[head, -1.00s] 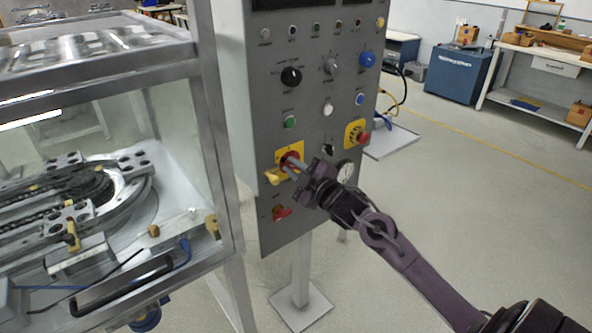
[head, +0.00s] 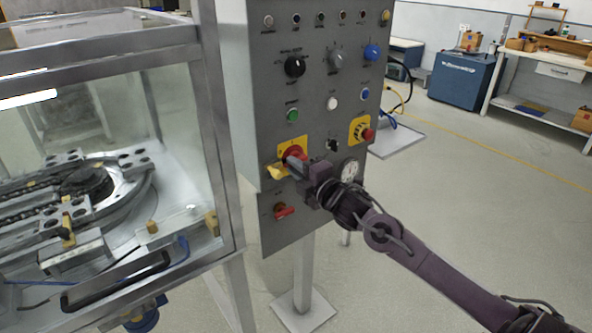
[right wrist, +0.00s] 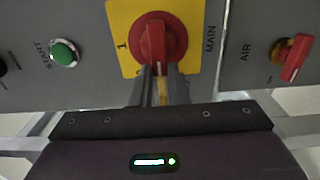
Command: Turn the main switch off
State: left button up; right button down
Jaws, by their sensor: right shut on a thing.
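The main switch is a red rotary knob (head: 296,153) on a yellow plate (right wrist: 126,18) on the grey control panel. The right wrist view shows the red handle (right wrist: 155,42) close up, pointing down the picture towards my fingers, with "MAIN" beside it and an "I" mark on the plate's left part. My right gripper (right wrist: 160,88) is shut on the handle's end. In the head view the right gripper (head: 294,163) partly covers the knob and plate. My left gripper is not in view.
Below the main switch is a red AIR handle (head: 285,211), also in the wrist view (right wrist: 297,58). A red button on yellow (head: 367,134), a green START button (head: 292,115) and a gauge (head: 349,171) are nearby. A glazed metal-framed machine (head: 222,130) stands close at left.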

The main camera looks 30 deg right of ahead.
dwell(0.4)
jog(key=c, duration=1.4)
grip_release()
jog(key=s, duration=0.7)
jog(key=shift+s+d+b, duration=0.3)
jog(key=shift+s, duration=0.05)
